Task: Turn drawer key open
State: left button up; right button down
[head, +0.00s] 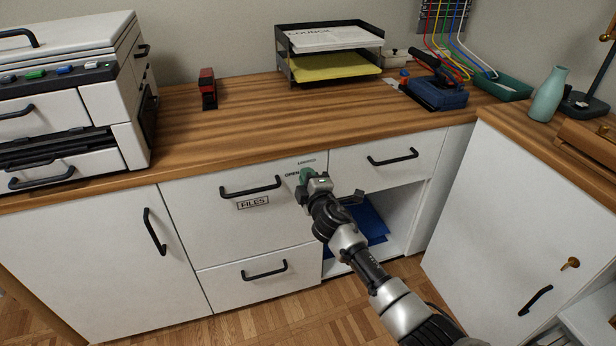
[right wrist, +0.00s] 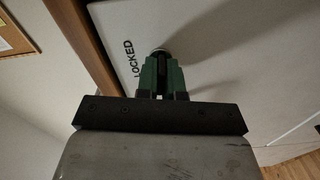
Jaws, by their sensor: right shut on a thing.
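The drawer marked FILES (head: 222,216) is closed in the head view. Its lock is at the drawer's upper right, with the word OPEN to its left and LOCKED above. My right gripper (head: 306,175) is at this lock, its green fingers shut on the key. In the right wrist view the right gripper (right wrist: 162,76) reaches the round metal lock (right wrist: 158,52), beside the word LOCKED. The key is almost wholly hidden between the fingers, so I cannot tell its angle. My left gripper is not in view.
An open shelf with blue folders (head: 371,220) lies behind my right arm. A black drawer handle (head: 393,157) is to the right of the lock. The wooden desktop (head: 250,120) overhangs just above. A white printer (head: 70,100) stands at left.

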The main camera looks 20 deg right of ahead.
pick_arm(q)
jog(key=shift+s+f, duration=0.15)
pick_arm(e)
jog(key=shift+f+n, duration=0.1)
jog(key=shift+n, duration=1)
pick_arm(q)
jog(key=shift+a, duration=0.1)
pick_arm(e)
jog(key=c, duration=1.3)
grip_release()
jog(key=shift+o, duration=0.2)
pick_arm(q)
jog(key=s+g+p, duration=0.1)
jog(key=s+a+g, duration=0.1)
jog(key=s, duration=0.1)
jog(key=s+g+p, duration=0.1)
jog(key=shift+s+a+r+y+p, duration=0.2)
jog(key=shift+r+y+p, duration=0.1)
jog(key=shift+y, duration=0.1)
pick_arm(e)
jog(key=s, duration=1)
jog(key=shift+s+d, duration=0.15)
jog(key=shift+s, duration=0.25)
